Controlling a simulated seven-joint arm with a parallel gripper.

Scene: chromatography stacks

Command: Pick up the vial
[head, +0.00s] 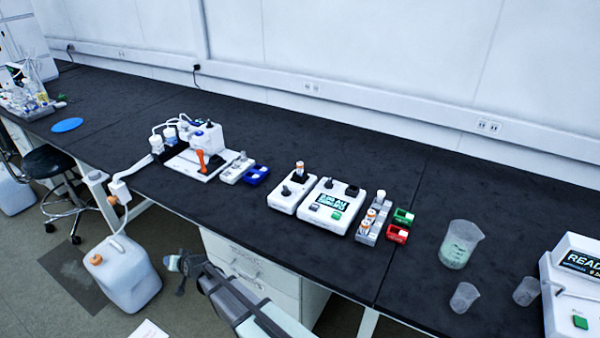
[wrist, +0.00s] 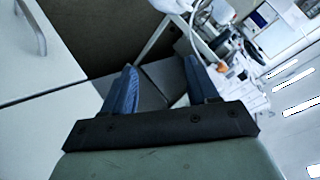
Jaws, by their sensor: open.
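Several small vials with white caps and orange bands show in the head view. One vial (head: 299,168) stands upright on a small white device (head: 290,194) left of the display unit. Others, including a vial (head: 380,197), stand in a grey rack (head: 362,236) right of that unit. I cannot tell which one the task means. My gripper (head: 178,266) is below and in front of the bench's front edge, well away from all the vials. In the wrist view my gripper (wrist: 160,68) has its two blue fingers apart with nothing between them. No vial can be made out there.
The display unit (head: 327,206) sits between device and rack. Red and green boxes (head: 398,234) lie beside the rack, and beakers (head: 460,245) stand further right. A pump assembly (head: 200,150) stands left. White drawers (head: 250,265) and a jug (head: 122,270) are below the black bench (head: 270,125).

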